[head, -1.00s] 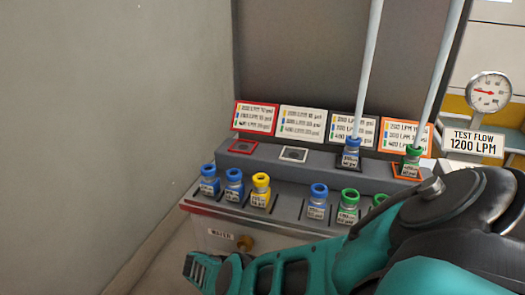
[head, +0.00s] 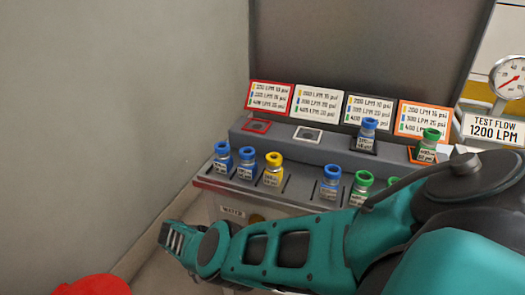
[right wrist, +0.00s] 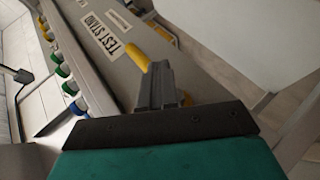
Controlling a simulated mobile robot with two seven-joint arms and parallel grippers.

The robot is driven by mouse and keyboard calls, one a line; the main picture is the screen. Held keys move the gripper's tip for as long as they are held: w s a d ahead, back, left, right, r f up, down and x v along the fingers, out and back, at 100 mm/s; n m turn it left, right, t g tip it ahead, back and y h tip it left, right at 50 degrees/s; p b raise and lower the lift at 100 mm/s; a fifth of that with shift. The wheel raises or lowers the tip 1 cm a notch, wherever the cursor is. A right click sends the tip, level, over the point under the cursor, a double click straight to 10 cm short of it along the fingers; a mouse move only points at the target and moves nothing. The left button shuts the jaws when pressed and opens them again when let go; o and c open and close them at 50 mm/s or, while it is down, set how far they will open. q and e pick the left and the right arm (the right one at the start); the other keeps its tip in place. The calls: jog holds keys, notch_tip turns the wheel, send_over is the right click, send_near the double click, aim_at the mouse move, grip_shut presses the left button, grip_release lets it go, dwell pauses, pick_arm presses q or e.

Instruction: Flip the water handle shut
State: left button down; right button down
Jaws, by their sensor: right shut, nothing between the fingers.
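My right gripper (right wrist: 165,85) is shut and empty. In the right wrist view its fingertips are close beside a yellow piece (right wrist: 137,57), which may be the water handle; I cannot tell whether they touch. In the head view my right arm reaches across the front of the grey test stand (head: 230,192), with its gripper end (head: 172,240) at the left. The WATER label (head: 232,211) is on the stand's front. A brass-coloured part (head: 256,218) beside it is mostly hidden behind my arm. My left gripper is not in view.
Several blue, yellow and green nozzles (head: 273,168) stand on the stand, with a blue one (head: 368,134) and a green one (head: 427,146) on the upper step. A gauge (head: 510,78) is at right. A wall (head: 110,120) bounds the left. Something red (head: 95,286) shows at lower left.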

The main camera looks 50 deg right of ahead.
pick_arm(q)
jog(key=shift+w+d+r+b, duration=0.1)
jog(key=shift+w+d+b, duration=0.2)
pick_arm(e)
jog(key=v, duration=0.4)
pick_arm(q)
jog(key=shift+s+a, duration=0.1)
pick_arm(e)
jog(key=shift+s+f, duration=0.1)
jog(key=shift+s, duration=0.05)
